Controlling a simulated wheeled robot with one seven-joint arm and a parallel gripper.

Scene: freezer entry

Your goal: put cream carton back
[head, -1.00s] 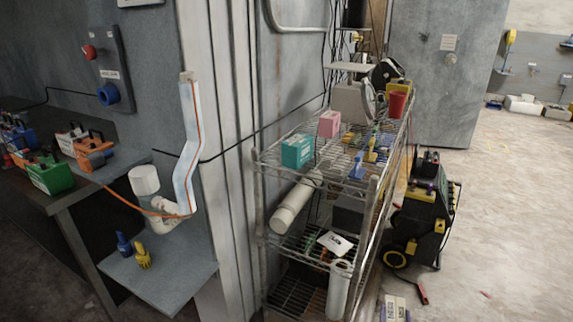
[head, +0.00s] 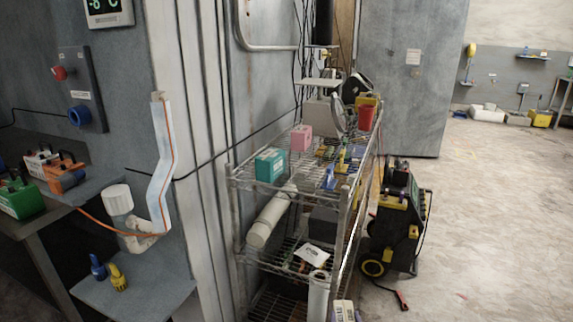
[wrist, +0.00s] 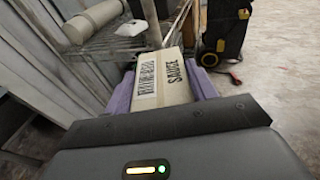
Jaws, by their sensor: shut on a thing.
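My gripper (wrist: 160,88) has purple fingers on both sides of a cream-coloured carton (wrist: 163,82) and is shut on it. The carton carries dark printing that reads "SAUCE" on one face and a label block on another. It fills the middle of the wrist view, with the wire shelf rack beyond it. In the head view only the top of the carton (head: 345,311) shows at the bottom edge, in front of the rack's near right corner. The rest of it is cut off there.
The wire shelf rack (head: 290,184) holds a teal box (head: 270,164), a pink box (head: 301,138), a red cup (head: 366,118) and a long pale roll (head: 271,217). A black wheeled machine (head: 398,235) stands right of it.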

